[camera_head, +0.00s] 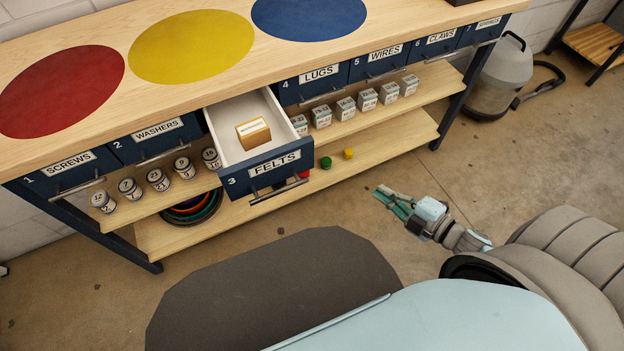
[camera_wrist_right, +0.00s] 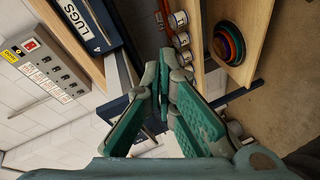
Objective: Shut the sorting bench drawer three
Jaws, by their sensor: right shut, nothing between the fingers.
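Drawer three (camera_head: 277,175), a dark blue front labelled FELTS with a bar handle (camera_head: 280,192), stands pulled well out of the bench. Its white inside shows, with a small tan box (camera_head: 253,133) in it. My right gripper (camera_head: 381,193) is shut and empty, out in front of the bench, to the right of the drawer front and clearly apart from it. In the right wrist view its green-padded fingers (camera_wrist_right: 163,65) meet at the tips and hide part of the bench behind them. My left gripper is not in view.
The neighbouring drawers, WASHERS (camera_head: 158,137) and LUGS (camera_head: 315,80), are shut. Tins (camera_head: 158,180) and small grey boxes (camera_head: 345,108) line the upper shelf (camera_head: 430,82). A grey vacuum (camera_head: 500,80) stands at the right. The floor before the bench holds a dark mat (camera_head: 270,285).

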